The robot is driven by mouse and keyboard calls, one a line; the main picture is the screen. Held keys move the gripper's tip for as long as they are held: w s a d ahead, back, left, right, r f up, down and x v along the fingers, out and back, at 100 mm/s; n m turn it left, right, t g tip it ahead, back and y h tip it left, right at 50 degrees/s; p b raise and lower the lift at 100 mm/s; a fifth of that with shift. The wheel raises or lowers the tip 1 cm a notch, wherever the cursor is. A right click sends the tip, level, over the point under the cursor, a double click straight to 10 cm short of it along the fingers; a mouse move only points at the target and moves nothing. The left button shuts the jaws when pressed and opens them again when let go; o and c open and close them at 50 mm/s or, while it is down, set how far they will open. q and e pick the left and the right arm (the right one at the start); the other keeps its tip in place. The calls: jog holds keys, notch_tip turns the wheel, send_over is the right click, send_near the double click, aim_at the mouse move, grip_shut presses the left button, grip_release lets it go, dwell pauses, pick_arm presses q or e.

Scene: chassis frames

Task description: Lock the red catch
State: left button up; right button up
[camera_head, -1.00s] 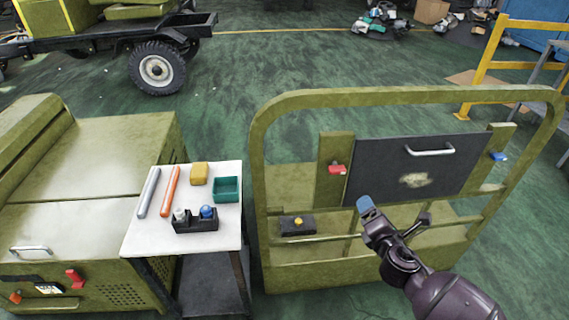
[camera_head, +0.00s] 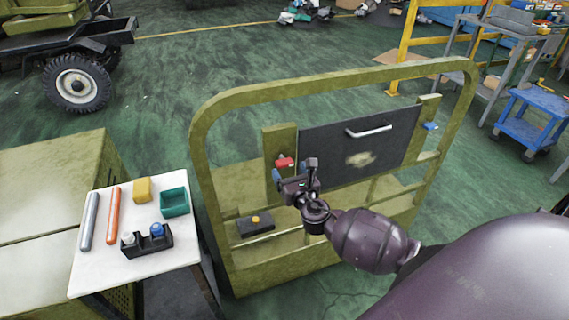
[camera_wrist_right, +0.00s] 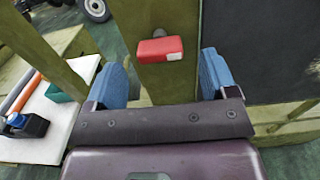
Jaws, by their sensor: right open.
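The red catch (camera_head: 284,162) sits on the olive post (camera_head: 281,140) at the left edge of the dark panel (camera_head: 345,150). In the right wrist view the red catch (camera_wrist_right: 160,49) has a small pale patch at its lower right and lies ahead of and between my fingers. My right gripper (camera_head: 292,174) is just below and in front of the catch in the head view. Its blue fingers are apart, with nothing between them in the right wrist view (camera_wrist_right: 168,80). The catch looks clear of both fingers. My left gripper is not in view.
A blue catch (camera_head: 430,126) is on the panel's right side, and a silver handle (camera_head: 369,131) is on the panel. The olive frame (camera_head: 330,82) arches around it. A white-topped table (camera_head: 100,270) with rods, boxes and a tray stands left.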

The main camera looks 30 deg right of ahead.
aim_at(287, 166)
jog(key=shift+x, duration=2.25)
jog(key=c, duration=0.9)
jog(key=shift+c, duration=0.2)
